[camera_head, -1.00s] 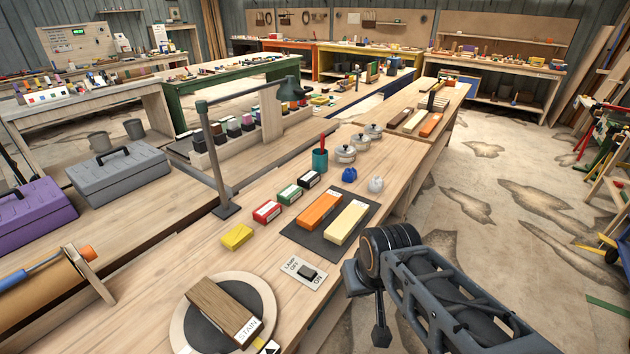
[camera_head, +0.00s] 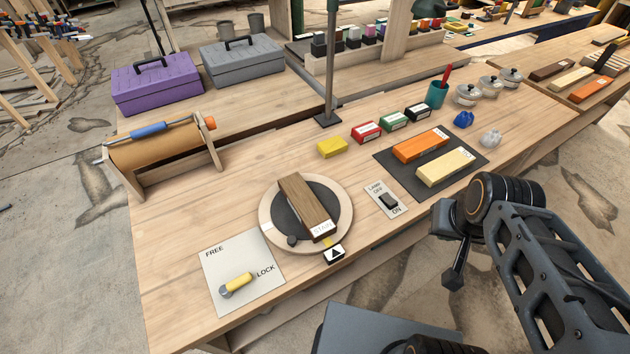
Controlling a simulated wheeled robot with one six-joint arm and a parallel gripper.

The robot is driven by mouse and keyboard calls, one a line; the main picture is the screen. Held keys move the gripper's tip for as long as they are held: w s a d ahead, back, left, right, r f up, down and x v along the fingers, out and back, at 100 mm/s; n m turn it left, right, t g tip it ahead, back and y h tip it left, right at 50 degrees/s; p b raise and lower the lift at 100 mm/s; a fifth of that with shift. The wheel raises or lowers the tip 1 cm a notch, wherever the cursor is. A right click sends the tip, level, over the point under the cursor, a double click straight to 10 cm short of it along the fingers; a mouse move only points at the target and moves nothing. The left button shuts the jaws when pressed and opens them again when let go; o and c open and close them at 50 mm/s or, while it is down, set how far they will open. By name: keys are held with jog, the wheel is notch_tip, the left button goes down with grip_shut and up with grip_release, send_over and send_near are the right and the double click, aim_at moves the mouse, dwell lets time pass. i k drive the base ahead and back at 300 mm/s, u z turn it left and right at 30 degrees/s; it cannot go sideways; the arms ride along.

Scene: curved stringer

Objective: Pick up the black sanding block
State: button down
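The black sanding block (camera_head: 418,112) is a small dark block with a white label. It lies on the wooden bench at the right end of a short row, beside the green block (camera_head: 394,121), the red block (camera_head: 367,132) and the yellow block (camera_head: 332,147). The teal cup (camera_head: 437,95) stands just behind it to the right. Nothing covers it. My arm is in the right foreground, well apart from the block. I cannot make out gripper fingers in this view.
A dark mat (camera_head: 466,175) with an orange and a cream block lies in front of the row. A grey post (camera_head: 331,65) stands to the left. A round turntable (camera_head: 344,190) holds a brown block. A lamp switch plate (camera_head: 384,200) and a lock plate (camera_head: 214,267) lie nearer the front edge.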

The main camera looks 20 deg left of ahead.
aim_at(416, 112)
jog(key=z, duration=1.7)
jog(key=i, duration=2.4)
jog(key=u, duration=3.5)
jog(key=i, duration=0.55)
jog(key=u, duration=0.05)
